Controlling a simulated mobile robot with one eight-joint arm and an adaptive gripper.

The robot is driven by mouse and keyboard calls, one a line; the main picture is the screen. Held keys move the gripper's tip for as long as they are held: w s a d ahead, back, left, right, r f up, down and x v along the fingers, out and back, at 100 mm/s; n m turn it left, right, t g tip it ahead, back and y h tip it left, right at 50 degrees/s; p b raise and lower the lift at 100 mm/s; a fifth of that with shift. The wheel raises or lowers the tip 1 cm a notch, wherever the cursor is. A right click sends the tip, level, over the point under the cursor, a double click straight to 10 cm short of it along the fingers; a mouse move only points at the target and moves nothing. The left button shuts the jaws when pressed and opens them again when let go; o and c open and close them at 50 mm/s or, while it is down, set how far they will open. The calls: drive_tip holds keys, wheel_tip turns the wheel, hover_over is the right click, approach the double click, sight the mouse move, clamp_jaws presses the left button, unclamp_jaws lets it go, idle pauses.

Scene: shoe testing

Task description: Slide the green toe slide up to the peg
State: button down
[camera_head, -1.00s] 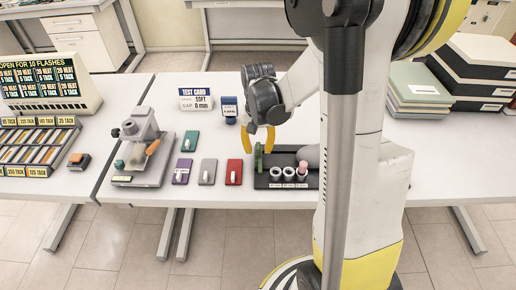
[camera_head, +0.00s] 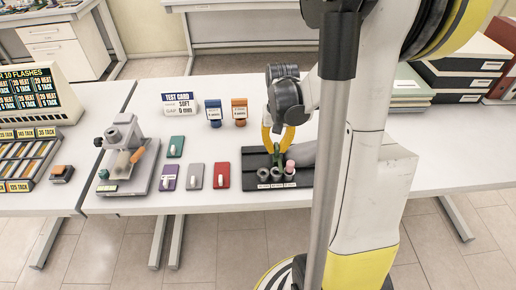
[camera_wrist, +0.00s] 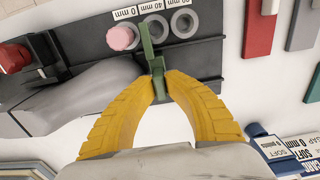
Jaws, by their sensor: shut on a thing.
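The green toe slide (camera_head: 277,150) is on the black board (camera_head: 256,161). In the wrist view the slide (camera_wrist: 149,42) stands close beside the grey ring-topped pegs; I cannot tell whether it touches one. One grey peg (camera_wrist: 184,23) is to its right, another (camera_wrist: 158,20) is just beside its upper end, and a pink-topped one (camera_wrist: 120,38) is to its left. My gripper (camera_wrist: 160,88) is shut on the slide's near end, its yellow fingers on either side. In the head view my gripper (camera_head: 277,144) is over the board's back half.
A grey rounded form (camera_wrist: 75,95) lies on the board, partly hidden by my arm in the head view. Red (camera_head: 221,174), grey and purple cards lie left of the board. Blue (camera_head: 213,112) and orange (camera_head: 239,111) containers stand behind. Free table lies between.

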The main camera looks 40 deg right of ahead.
drive_tip(key=shift+s+d, duration=0.25)
drive_tip(key=shift+d, duration=0.15)
drive_tip(key=c, duration=1.5)
unclamp_jaws()
drive_tip(key=shift+o, duration=0.2)
wheel_tip(320, 180, up, 12)
